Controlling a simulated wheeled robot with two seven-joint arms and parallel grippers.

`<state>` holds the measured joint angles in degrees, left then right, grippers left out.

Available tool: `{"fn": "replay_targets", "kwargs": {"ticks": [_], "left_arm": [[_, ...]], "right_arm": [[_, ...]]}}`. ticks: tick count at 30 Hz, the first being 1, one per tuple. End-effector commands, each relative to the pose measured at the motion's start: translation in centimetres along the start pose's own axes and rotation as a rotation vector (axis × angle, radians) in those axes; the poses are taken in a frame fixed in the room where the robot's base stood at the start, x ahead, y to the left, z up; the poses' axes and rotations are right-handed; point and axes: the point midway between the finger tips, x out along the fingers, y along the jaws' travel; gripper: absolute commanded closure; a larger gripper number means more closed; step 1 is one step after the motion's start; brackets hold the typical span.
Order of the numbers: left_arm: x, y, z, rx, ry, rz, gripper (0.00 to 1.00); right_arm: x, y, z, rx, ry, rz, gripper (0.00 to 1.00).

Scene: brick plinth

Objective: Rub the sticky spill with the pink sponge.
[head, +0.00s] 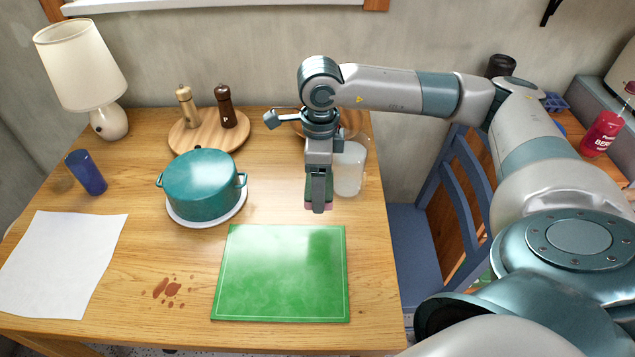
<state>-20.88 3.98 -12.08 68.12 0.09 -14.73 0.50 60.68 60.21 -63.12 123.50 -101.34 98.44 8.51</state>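The sticky spill (166,290) is a cluster of reddish-brown spots on the wooden table, between the white sheet and the green board. My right gripper (319,190) points down above the table, behind the board's far right corner. It is shut on the pink sponge (319,208), of which only a small pink and green part shows below and beside the fingers. The sponge is well to the right of the spill and apart from it. My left gripper is not in view.
The green board (281,275) lies right of the spill, the white sheet (62,265) left. A teal pot (201,184) stands behind the spill. A whitish translucent container (350,170) is close beside my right gripper. A blue cup (87,173) and lamp (81,67) stand at left.

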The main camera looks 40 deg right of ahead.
Motion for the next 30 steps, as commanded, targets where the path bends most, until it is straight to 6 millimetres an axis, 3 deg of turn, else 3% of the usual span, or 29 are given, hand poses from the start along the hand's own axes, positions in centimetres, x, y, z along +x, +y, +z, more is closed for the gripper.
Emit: {"fn": "replay_targets", "kwargs": {"ticks": [5,6,7,8,17,23,30], "left_arm": [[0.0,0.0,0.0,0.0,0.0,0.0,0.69],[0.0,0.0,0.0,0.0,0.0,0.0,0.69],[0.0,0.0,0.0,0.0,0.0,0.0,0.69],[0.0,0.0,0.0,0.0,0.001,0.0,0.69],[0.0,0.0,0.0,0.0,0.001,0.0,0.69],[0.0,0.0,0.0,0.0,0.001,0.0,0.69],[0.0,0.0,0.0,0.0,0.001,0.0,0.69]], "right_arm": [[0.0,0.0,0.0,0.0,0.0,0.0,0.51],[0.0,0.0,0.0,0.0,0.0,0.0,0.41],[0.0,0.0,0.0,0.0,0.0,0.0,0.48],[0.0,0.0,0.0,0.0,0.0,0.0,0.49],[0.0,0.2,0.3,-0.057,-0.001,0.001,0.49],[-0.1,1.2,1.3,-0.264,-0.004,0.003,0.49],[-0.4,3.1,3.1,-0.698,-0.01,0.005,0.49]]}}
